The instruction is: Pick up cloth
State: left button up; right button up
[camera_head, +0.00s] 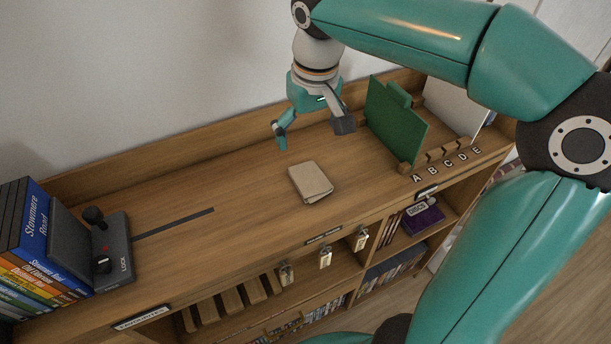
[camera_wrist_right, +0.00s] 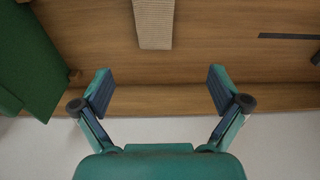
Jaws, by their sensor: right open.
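The cloth (camera_head: 311,181) is a folded beige rectangle lying flat on the wooden shelf top, near the middle in the head view. In the right wrist view the cloth (camera_wrist_right: 154,22) shows at the top centre, cut by the frame edge. My right gripper (camera_head: 312,137) is open and empty above the shelf top, behind the cloth toward the wall. In the right wrist view its two fingers (camera_wrist_right: 160,92) are spread wide with nothing between them, and the cloth lies beyond their tips. My left gripper is not in view.
A green upright panel (camera_head: 394,124) stands right of the cloth, beside lettered slots. A grey lock device (camera_head: 104,251) with black knobs and a row of books (camera_head: 38,245) stand at the left. A raised wooden back edge (camera_head: 180,138) runs along the wall. Shelf top around the cloth is clear.

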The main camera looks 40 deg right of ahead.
send_over(310, 176)
jog(key=f, duration=0.7)
jog(key=shift+s+a, duration=0.15)
jog(key=shift+a, duration=0.1)
jog(key=shift+d+f, duration=0.2)
jog(key=shift+f, duration=3.05)
jog(key=shift+c, duration=0.3)
jog(key=c, duration=0.8)
jog(key=shift+r, duration=0.15)
